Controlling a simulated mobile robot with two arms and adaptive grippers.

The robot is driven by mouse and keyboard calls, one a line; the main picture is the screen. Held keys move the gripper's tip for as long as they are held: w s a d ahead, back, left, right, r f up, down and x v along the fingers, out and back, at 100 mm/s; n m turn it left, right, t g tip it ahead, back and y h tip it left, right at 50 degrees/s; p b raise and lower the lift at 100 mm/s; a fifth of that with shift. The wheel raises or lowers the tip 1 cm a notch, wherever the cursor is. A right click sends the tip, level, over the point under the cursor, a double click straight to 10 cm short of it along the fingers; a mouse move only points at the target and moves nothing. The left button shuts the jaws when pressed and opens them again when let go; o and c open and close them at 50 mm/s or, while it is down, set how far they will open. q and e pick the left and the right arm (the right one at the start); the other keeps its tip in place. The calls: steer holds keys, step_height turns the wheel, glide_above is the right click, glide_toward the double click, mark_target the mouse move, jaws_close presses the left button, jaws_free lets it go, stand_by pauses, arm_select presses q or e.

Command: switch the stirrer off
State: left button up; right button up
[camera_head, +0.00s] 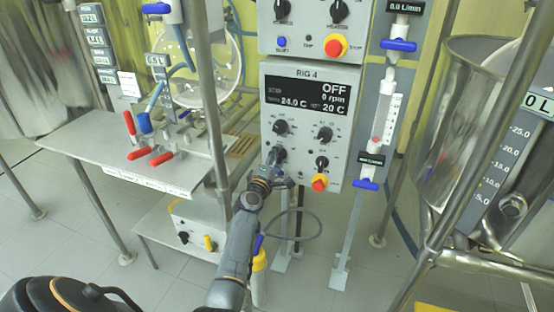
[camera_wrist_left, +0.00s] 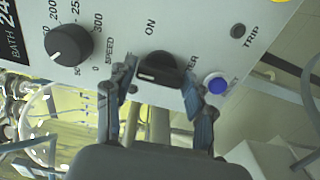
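The grey RIG 4 control box (camera_head: 350,112) hangs in the middle of the head view. Its display (camera_head: 307,97) reads OFF, 0 rpm, 24.0 C and 20 C. My left gripper (camera_head: 276,168) is at the lower left of its panel. In the left wrist view, the open fingers (camera_wrist_left: 160,75) stand on either side of a black rotary switch (camera_wrist_left: 158,65). ON is printed beside this switch; a label ending in "ER" is partly hidden by a finger. I cannot tell whether the fingers touch the switch. My right gripper is not in view.
A black speed knob (camera_wrist_left: 69,44) and a blue button (camera_wrist_left: 215,84) flank the switch. A flowmeter (camera_head: 386,115) stands to the right, with a steel table (camera_head: 100,150) to the left.

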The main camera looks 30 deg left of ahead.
arm_select(q)
steer(key=shift+o, duration=0.9)
steer(key=shift+s, duration=0.1)
steer(key=v, duration=1.2)
